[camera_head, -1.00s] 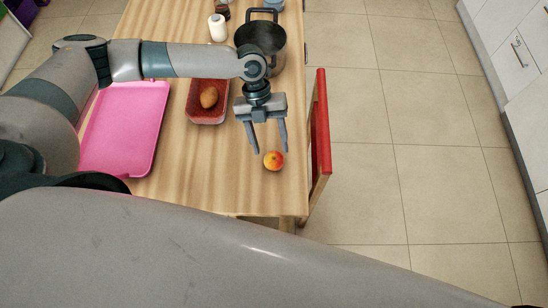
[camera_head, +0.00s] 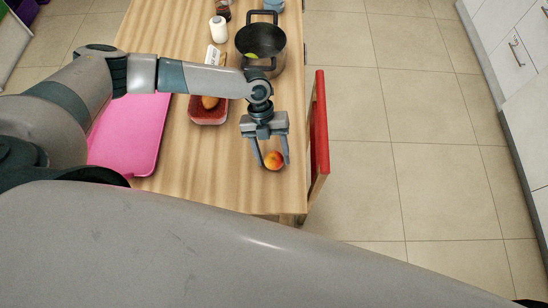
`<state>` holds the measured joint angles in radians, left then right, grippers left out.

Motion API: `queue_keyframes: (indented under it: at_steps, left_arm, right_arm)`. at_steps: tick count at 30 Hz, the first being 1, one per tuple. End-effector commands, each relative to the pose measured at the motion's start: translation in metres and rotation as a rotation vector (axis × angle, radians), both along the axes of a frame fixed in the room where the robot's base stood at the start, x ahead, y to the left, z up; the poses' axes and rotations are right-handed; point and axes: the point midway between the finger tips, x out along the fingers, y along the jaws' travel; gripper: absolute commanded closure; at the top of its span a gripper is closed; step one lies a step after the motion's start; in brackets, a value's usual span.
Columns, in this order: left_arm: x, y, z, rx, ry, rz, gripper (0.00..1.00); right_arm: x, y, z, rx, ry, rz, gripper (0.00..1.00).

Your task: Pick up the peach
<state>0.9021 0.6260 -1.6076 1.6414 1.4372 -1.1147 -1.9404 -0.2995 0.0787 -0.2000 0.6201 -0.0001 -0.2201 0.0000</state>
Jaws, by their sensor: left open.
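The peach (camera_head: 274,160) is round and orange-red. It sits on the wooden table near the table's right front corner. My left gripper (camera_head: 273,163) is open and points down, with one finger on each side of the peach. I cannot tell whether either finger touches it. My right gripper is not in view.
A red container (camera_head: 208,117) with a brown item stands left of the gripper, partly behind my arm. A pink tray (camera_head: 130,135) lies at the left. A black pot (camera_head: 260,45) and a white bottle (camera_head: 218,29) stand farther back. A red chair (camera_head: 320,125) adjoins the table's right edge.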

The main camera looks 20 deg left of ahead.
Motion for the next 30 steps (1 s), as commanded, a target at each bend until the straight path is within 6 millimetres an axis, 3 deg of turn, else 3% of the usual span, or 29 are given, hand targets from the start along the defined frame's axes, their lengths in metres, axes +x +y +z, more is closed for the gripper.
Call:
queue_keyframes:
  at_steps: [8, 13, 24, 30]
  left_arm:
    - [0.000, 0.000, 0.000, 0.000, 0.000, 0.000, 0.45]
    - [0.000, 0.000, 0.000, 0.000, 0.000, 0.000, 0.79]
    - [0.000, 0.000, 0.002, 0.000, 0.000, -0.001, 0.79]
    - [0.001, 0.000, 0.014, -0.002, -0.002, -0.002, 0.79]
  right_arm:
    - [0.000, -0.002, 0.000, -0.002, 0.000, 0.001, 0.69]
    - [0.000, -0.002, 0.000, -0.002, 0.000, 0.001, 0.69]
    - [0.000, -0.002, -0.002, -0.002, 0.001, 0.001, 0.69]
    - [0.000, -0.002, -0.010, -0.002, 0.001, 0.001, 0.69]
